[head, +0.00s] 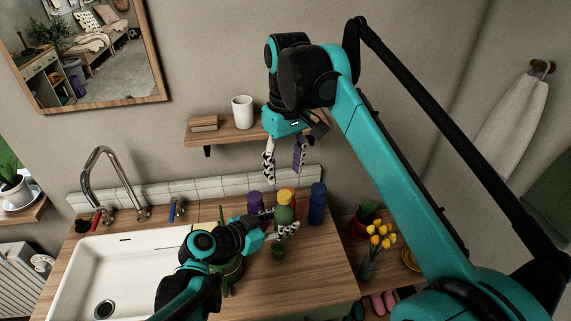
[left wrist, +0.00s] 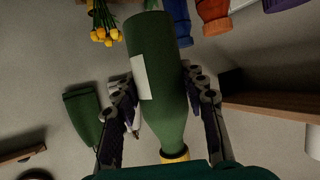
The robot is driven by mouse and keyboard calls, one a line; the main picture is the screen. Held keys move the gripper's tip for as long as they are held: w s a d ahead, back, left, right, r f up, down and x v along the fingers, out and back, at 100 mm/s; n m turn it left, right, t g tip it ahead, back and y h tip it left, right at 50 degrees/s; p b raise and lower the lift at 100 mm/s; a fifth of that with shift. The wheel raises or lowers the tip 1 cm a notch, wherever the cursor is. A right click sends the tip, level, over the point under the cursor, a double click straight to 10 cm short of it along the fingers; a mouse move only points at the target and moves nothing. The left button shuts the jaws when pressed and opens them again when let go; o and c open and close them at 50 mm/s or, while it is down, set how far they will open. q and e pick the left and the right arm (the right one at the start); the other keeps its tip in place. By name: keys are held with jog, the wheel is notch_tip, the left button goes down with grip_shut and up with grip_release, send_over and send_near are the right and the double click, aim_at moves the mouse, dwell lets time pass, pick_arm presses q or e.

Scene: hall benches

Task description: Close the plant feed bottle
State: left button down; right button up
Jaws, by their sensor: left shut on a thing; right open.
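I cannot tell whether that yellow part is a seated cap. My left gripper (head: 276,223) is shut on the bottle, with one finger on each side of it, also seen in the left wrist view (left wrist: 163,92). My right gripper (head: 284,165) is open and empty, above and behind the bottle, near the wall shelf.
A purple bottle (head: 255,203) and a blue bottle (head: 318,204) flank the green one. A white sink (head: 80,262) is at left, with a green watering can (head: 232,272) beside it. A shelf (head: 222,133) bears a white cup (head: 242,112). The counter's front right is clear.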

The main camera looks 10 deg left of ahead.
aim_at(285, 194)
jog(key=n, duration=0.7)
jog(key=shift+r, duration=0.25)
jog(key=n, duration=0.6)
jog(key=shift+s+d+r, duration=0.1)
jog(key=shift+r, duration=0.1)
jog(key=shift+f, duration=4.05)
